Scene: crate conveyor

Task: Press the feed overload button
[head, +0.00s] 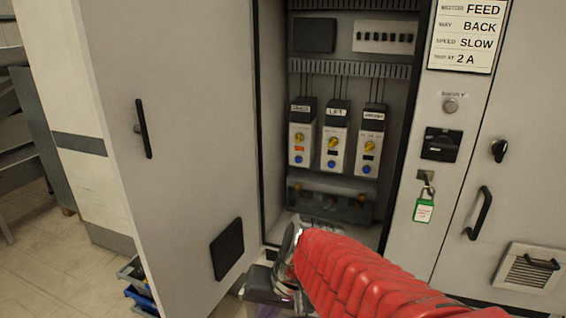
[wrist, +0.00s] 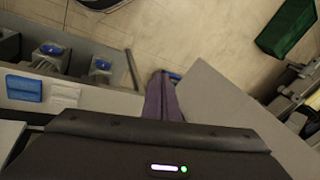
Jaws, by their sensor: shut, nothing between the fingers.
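Three overload units stand in a row inside the open cabinet in the head view: a left unit (head: 301,135), a middle unit (head: 335,137) labelled LIFT and a right unit (head: 371,141). Each has a yellow knob and a blue button low on its front: left button (head: 297,158), middle button (head: 331,164), right button (head: 367,169). The outer two labels are too small to read surely. My gripper's purple fingers (wrist: 163,96) are shut and empty in the wrist view. In the head view my red-sleeved arm reaches low before the cabinet; the fingertips are mostly hidden.
The open grey door (head: 190,120) stands left of the opening. A notice (head: 465,35) reads MOTOR FEED, WAY BACK, SPEED SLOW, TRIP AT 2 A. Blue bins (head: 137,283) are at lower left.

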